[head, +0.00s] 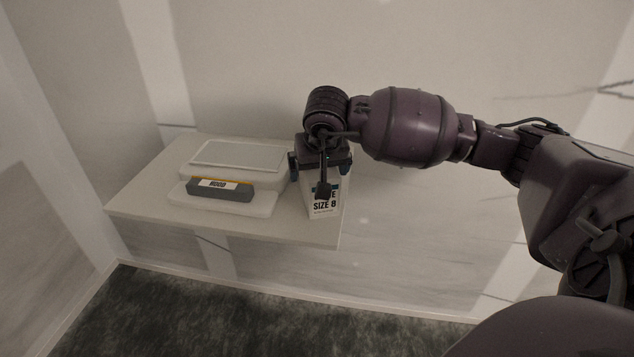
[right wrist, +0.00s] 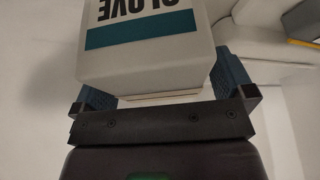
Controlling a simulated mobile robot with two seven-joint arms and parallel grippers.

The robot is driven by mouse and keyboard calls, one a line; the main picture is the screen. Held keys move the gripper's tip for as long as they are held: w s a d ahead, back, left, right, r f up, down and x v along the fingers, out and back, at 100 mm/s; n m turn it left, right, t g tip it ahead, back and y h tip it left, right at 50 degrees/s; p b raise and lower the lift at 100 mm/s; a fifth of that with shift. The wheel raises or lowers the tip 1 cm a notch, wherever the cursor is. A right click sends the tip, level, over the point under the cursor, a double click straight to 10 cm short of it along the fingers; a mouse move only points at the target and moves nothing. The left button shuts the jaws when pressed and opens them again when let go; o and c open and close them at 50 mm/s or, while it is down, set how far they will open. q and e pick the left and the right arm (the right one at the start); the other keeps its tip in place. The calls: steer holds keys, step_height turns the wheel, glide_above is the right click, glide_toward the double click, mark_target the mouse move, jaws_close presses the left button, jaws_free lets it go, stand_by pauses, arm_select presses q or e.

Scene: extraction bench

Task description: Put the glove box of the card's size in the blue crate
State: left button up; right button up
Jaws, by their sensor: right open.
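A white glove box (head: 324,210) with "SIZE 8" printed on its front stands at the right end of the pale shelf. Its upper part is partly hidden by my gripper. In the right wrist view the glove box (right wrist: 145,62) shows the word "GLOVE" upside down and a teal band. My right gripper (head: 318,170) is over the top of the box. It is open, with one blue-padded finger on each side of the box; whether the pads touch it I cannot tell. The card and the blue crate are not in view. My left gripper is not in view.
The pale shelf (head: 150,205) is fixed along the wall. On its left lies a white flat appliance (head: 237,157) with a dark grey block (head: 220,194) labelled "HOOD" at its front. A narrow gap separates these from the box. Dark floor (head: 230,310) lies below.

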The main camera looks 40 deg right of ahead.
steer(key=shift+r, duration=0.15)
steer(key=shift+f, duration=0.25)
stand_by(0.5)
steer(key=shift+c, duration=0.2)
steer(key=c, duration=1.2)
steer(key=shift+r, duration=0.1)
steer(key=shift+c, duration=0.2)
